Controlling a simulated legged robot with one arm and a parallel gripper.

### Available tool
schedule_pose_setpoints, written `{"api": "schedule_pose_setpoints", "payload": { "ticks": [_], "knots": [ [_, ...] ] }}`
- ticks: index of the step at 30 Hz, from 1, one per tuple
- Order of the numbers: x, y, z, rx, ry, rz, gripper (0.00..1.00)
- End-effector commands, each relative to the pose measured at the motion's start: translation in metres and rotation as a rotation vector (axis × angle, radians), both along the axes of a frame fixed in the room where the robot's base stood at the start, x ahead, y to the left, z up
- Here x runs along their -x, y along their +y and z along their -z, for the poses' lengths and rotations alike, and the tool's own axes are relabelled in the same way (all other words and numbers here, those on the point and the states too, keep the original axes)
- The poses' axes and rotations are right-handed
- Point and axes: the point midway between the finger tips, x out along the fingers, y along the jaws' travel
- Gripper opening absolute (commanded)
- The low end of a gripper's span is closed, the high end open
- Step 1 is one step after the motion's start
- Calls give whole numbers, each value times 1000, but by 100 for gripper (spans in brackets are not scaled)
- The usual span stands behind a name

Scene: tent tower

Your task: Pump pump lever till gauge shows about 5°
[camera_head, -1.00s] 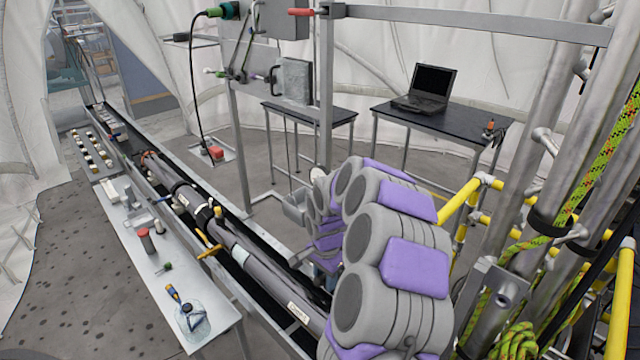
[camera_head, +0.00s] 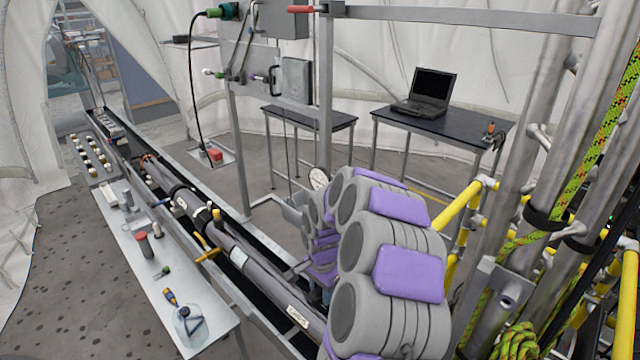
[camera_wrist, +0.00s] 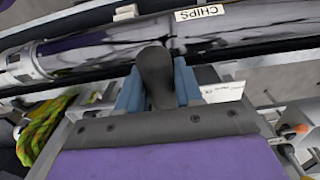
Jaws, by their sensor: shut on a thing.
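In the wrist view, my gripper (camera_wrist: 157,88) has its blue fingers shut on a dark grey rounded handle (camera_wrist: 154,68), which appears to be the end of the pump lever. The rest of the lever is hidden behind the gripper. In the head view, a round white dial, seemingly the gauge (camera_head: 319,179), shows just behind my arm. It is partly covered, and its needle and reading are too small to tell. My gripper is mostly hidden behind my grey and purple arm in the head view.
A long grey core tube (camera_head: 240,258) lies in a trough beside a white bench (camera_head: 145,275) with tools. Yellow rails (camera_head: 456,205) and metal poles stand close right. A laptop (camera_head: 427,92) sits on a back table.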

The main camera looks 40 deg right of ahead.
Motion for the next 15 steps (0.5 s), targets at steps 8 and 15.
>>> {"api": "schedule_pose_setpoints", "payload": {
  "ticks": [8, 15],
  "knots": [
    [0, 2, 13, -2, -1, 1, 5],
    [0, 4, 24, 0, -1, 0, 5]
  ]
}}
